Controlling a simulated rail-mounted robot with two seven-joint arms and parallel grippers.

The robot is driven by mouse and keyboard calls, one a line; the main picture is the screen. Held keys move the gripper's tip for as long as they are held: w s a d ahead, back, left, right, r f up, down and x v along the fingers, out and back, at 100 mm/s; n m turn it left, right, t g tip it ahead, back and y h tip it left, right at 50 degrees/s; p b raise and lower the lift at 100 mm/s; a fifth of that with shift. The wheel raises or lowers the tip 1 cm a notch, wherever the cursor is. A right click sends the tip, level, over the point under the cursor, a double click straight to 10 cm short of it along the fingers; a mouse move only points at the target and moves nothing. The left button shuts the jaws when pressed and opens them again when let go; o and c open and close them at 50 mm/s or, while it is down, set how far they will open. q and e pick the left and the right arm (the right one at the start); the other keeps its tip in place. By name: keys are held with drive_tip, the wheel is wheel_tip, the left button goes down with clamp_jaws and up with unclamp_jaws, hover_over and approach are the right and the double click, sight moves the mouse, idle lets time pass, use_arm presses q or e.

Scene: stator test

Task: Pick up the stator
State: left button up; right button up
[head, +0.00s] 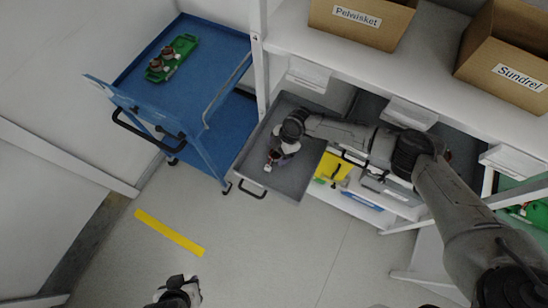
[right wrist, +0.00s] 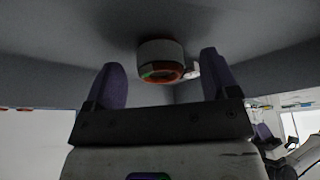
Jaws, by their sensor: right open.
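The stator (right wrist: 160,52), a short pale cylinder with an orange-red ring and a green spot at its near end, shows in the right wrist view. It is in a grey drawer (head: 228,168) pulled out below the bench. My right gripper (head: 272,160) reaches down into that drawer. In the right wrist view its two purple fingers (right wrist: 161,76) stand apart, with the stator ahead between them and no clear contact. In the head view the gripper mostly hides the stator. My left gripper (head: 180,292) is low at the bottom edge, far from the drawer; its fingers are unclear.
A blue cart (head: 130,82) stands left of the drawer, carrying a green fixture (head: 184,43) with two copper-coloured parts. The bench (head: 330,42) holds cardboard boxes labelled Pelvisket (head: 362,42) and Sundrel (head: 510,85). Right of the drawer is a yellow item (head: 333,166). The floor in front is clear.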

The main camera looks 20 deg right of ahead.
drive_tip(key=shift+a+f, duration=0.25)
drive_tip(key=shift+f, duration=0.4)
drive_tip(key=shift+c, duration=0.3)
drive_tip(key=c, duration=1)
drive_tip(key=shift+r, duration=0.1)
